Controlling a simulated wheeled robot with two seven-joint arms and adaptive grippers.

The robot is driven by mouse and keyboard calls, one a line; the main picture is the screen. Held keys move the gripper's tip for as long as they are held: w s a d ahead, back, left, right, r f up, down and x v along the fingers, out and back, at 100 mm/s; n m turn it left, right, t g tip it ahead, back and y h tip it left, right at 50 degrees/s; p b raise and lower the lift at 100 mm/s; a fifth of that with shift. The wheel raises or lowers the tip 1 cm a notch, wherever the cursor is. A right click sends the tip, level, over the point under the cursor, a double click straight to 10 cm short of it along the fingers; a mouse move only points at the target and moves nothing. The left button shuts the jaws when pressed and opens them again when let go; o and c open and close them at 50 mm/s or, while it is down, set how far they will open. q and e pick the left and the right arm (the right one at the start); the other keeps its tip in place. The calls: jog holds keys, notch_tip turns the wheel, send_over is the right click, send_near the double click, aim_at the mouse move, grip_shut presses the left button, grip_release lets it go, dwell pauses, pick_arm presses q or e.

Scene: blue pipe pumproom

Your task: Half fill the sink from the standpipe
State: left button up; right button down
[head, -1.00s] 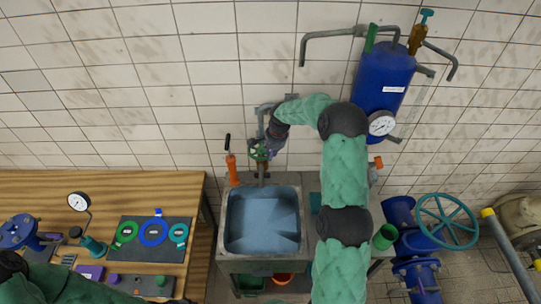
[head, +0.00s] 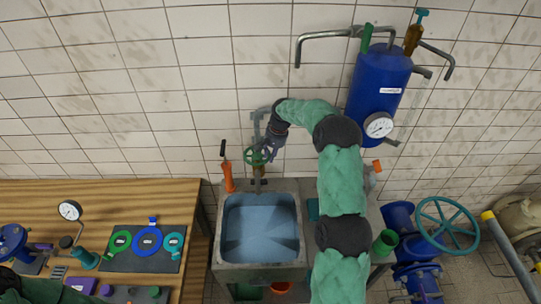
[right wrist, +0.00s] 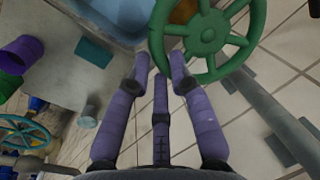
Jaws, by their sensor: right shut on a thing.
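The standpipe (head: 256,122) runs down the tiled wall behind the sink and carries a green handwheel (head: 252,156). My right gripper (head: 267,152) is at this wheel, shut on its rim. In the right wrist view its purple fingers (right wrist: 160,62) lie either side of the rim of the green wheel (right wrist: 207,38). The sink (head: 302,256) stands below, with bluish water (head: 262,226) in it. The exact level is hard to judge, and I cannot make out a stream from the spout. My left gripper is out of view; only part of my left arm shows at the lower left.
An orange-handled tool (head: 228,178) stands behind the sink's left corner. A wooden bench (head: 120,192) with a gauge and coloured rings is at left. A blue tank (head: 378,88) hangs at right, above a blue valve with a teal handwheel (head: 447,198).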

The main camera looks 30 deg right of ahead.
jog(key=shift+a, duration=0.1)
jog(key=c, duration=1.1)
grip_release()
jog(key=shift+r, duration=0.1)
notch_tip(320, 180, up, 7)
jog(key=s+d, duration=0.1)
jog(key=shift+s, duration=0.1)
